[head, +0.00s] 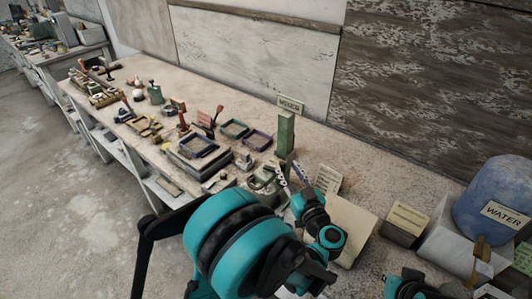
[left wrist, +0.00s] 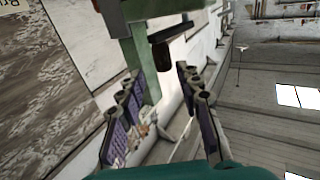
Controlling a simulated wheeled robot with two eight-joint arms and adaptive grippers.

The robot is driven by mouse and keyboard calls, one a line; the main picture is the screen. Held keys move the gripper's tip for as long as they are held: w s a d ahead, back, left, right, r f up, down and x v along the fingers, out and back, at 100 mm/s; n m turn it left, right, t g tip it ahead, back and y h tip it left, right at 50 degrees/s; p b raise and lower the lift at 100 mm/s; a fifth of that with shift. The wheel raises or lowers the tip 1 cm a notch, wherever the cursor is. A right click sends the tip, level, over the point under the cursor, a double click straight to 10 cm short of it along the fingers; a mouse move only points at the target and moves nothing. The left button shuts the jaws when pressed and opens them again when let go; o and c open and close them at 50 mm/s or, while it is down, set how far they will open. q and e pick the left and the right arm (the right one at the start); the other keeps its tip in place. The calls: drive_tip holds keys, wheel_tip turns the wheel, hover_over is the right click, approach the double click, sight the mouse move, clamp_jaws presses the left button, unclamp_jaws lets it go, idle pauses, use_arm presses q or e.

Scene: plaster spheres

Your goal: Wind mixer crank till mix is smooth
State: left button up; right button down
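The mixer (head: 285,133) is a tall green column with a small sign above it on the back of the bench. A greenish part at its foot (head: 262,180) is partly hidden by my arm. My left gripper (head: 292,180) is close in front of the column. In the left wrist view, the open left gripper (left wrist: 160,72) has its purple-padded fingers apart. The dark crank knob (left wrist: 160,55) hangs from a dark bar (left wrist: 172,33) around the gap between the fingertips, with no clear contact. The mix is not visible.
Blue-edged trays (head: 235,129), tools and small pots crowd the bench to the left. A blue water container (head: 495,200) stands at the right beside a small labelled box (head: 405,222). A pale board (head: 345,228) lies near my left wrist. The wall is close behind.

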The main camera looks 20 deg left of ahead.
sight(281, 163)
use_arm(q)
drive_tip(key=shift+a+f+g, duration=0.3)
drive_tip(key=shift+f, duration=0.1)
drive_tip(key=b+x, duration=0.1)
drive_tip(key=x, duration=0.6)
drive_tip(key=shift+w+a+r, duration=0.1)
drive_tip(key=shift+w+a, duration=0.05)
drive_tip(key=shift+a, duration=0.05)
clamp_jaws()
